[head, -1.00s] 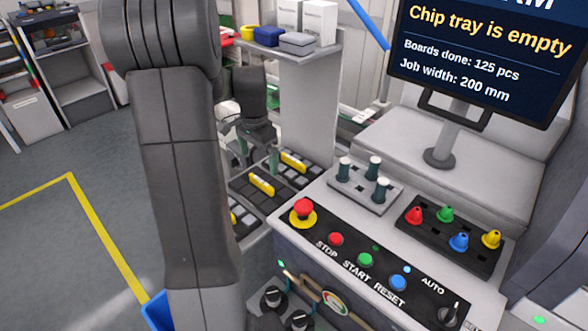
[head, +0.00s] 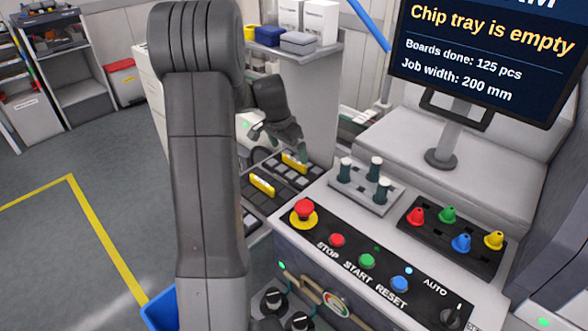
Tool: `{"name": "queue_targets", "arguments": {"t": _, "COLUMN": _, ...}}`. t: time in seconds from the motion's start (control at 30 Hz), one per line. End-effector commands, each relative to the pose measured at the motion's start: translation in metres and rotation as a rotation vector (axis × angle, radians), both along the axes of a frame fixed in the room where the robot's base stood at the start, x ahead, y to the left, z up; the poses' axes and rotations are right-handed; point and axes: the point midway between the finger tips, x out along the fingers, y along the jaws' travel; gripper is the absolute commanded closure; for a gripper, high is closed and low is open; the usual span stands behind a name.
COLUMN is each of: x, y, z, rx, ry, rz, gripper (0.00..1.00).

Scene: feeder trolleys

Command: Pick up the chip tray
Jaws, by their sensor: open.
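Dark trays with small compartments and yellow handles lie in a row behind the control panel in the head view. One tray has its yellow handle (head: 262,186) nearer to me; another has its yellow handle (head: 295,162) farther back. Which one is the chip tray I cannot tell. My gripper (head: 284,143) is open and empty, tilted, above and beside the farther handle, apparently not around it. My own arm covers the left part of the trays.
The control panel (head: 350,250) with buttons, grey pegs (head: 375,168) and coloured cones (head: 461,242) stands front right. A monitor (head: 480,55) reads "Chip tray is empty". A shelf (head: 300,52) with boxes stands behind. Open floor (head: 90,200) lies at left.

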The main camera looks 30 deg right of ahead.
Motion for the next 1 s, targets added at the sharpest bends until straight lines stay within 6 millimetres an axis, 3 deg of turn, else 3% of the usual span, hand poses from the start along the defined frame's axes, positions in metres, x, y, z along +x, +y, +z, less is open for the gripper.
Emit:
{"name": "queue_targets", "arguments": {"t": 0.4, "x": 0.004, "y": -0.018, "z": -0.045, "rx": 0.003, "ry": 0.002, "rz": 0.0, "gripper": 0.0}}
{"name": "queue_targets", "arguments": {"t": 0.67, "x": 0.004, "y": -0.019, "z": -0.048, "rx": 0.002, "ry": 0.0, "rz": 0.0, "gripper": 0.0}}
{"name": "queue_targets", "arguments": {"t": 0.87, "x": 0.004, "y": -0.019, "z": -0.048, "rx": 0.002, "ry": 0.001, "rz": 0.0, "gripper": 0.35}}
{"name": "queue_targets", "arguments": {"t": 1.0, "x": 0.004, "y": -0.019, "z": -0.047, "rx": 0.001, "ry": -0.001, "rz": 0.0, "gripper": 0.39}}
